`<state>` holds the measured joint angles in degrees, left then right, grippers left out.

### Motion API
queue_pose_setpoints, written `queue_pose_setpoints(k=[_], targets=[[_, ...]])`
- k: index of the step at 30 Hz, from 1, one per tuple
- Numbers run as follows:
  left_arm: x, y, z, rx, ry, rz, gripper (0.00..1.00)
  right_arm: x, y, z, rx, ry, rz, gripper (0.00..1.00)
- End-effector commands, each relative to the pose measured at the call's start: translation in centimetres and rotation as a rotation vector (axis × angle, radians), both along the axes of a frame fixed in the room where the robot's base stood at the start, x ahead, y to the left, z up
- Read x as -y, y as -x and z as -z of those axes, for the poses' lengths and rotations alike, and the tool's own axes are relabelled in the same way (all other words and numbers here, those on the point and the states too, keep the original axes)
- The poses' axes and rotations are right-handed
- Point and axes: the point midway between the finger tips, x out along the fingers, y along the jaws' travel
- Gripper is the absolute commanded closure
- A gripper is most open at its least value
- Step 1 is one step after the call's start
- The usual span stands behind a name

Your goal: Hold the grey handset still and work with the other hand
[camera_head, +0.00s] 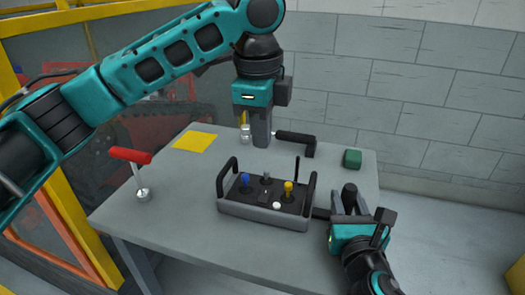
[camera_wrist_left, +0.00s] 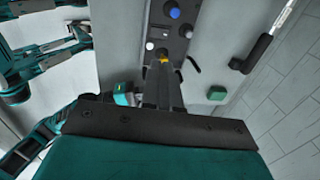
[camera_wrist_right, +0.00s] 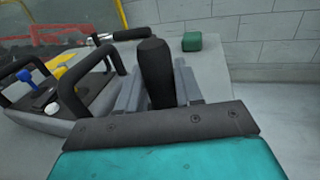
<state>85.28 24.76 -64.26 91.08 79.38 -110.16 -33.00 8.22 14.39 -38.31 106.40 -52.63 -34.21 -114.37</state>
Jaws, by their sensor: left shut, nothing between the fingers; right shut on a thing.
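The grey handset (camera_head: 264,213) is a box on the table with a black top and two black end handles. Its top carries a blue stick (camera_head: 245,181), a yellow stick (camera_head: 288,188), a grey stick and a white knob (camera_head: 277,205). My right gripper (camera_head: 348,208) is at the handset's right end, shut on an upright black grip (camera_wrist_right: 155,72). A short dark bar runs from the handset's right side towards it. My left gripper (camera_head: 261,143) points down behind the handset, shut and empty. In the left wrist view its fingertips overlap the yellow stick (camera_wrist_left: 163,58).
A red-handled lever (camera_head: 131,156) stands at the table's left. A yellow sheet (camera_head: 195,142) lies at the back left, a green block (camera_head: 352,158) at the back right. A black handle (camera_head: 295,137) and a small brass-and-silver fitting (camera_head: 245,132) are at the back. The front left is clear.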

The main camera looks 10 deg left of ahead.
Motion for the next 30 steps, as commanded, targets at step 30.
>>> queue_pose_setpoints(k=[30], targets=[[0.1,-1.3,-0.5,-0.001,0.0,-0.004,1.0,0.0,0.0,0.0,0.0,0.0,0.001,1.0]])
